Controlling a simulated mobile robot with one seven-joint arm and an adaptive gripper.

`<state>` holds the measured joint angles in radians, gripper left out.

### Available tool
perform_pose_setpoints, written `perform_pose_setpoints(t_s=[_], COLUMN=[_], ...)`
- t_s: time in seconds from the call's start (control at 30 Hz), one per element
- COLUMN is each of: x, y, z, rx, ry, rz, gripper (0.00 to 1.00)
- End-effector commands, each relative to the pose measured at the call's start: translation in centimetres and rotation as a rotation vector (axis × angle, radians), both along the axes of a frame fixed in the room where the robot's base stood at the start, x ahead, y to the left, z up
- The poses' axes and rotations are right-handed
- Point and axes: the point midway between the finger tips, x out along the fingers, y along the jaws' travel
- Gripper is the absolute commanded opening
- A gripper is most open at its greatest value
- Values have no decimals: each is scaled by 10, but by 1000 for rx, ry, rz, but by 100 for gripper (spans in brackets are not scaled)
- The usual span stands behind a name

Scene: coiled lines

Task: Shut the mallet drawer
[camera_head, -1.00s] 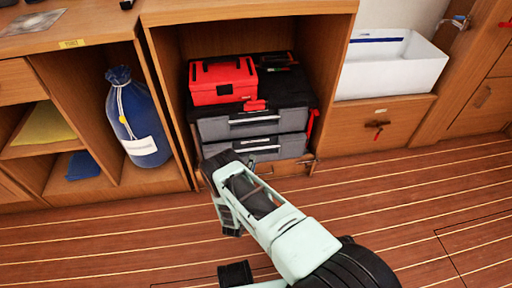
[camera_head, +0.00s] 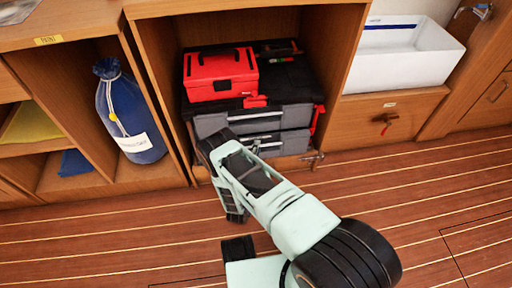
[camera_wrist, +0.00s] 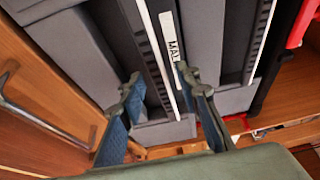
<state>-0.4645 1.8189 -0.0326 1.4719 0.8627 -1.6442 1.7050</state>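A grey drawer unit with a black top stands in the open cabinet bay, with an upper drawer (camera_head: 255,119) and a lower drawer (camera_head: 285,144). In the wrist view, a white label reading "MAL" (camera_wrist: 173,45) sits beside a silver handle strip (camera_wrist: 155,60), seemingly on the lower drawer. My gripper (camera_wrist: 160,86) is open and empty, its two fingertips apart close to this front. Contact cannot be told. In the head view my arm hides the left part of the lower drawer. How far the drawer stands out is unclear.
A red toolbox (camera_head: 220,74) sits on the unit. A wooden front with a metal handle (camera_wrist: 45,120) lies below the drawers. A blue bag (camera_head: 128,112) stands in the left bay. A white bin (camera_head: 405,54) is at right. The plank floor (camera_head: 420,200) is clear.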

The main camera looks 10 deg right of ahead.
Motion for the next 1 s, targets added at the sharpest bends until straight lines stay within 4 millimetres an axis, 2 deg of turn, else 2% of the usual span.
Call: perform_pose_setpoints(t_s=[0.2,0.5,0.83,1.0], x=[0,0,1,24], y=[0,0,0,0], z=[0,0,0,0], rx=[0,0,0,4], ry=[0,0,-1,-4], rz=[0,0,0,-2], gripper=[30,0,0,0])
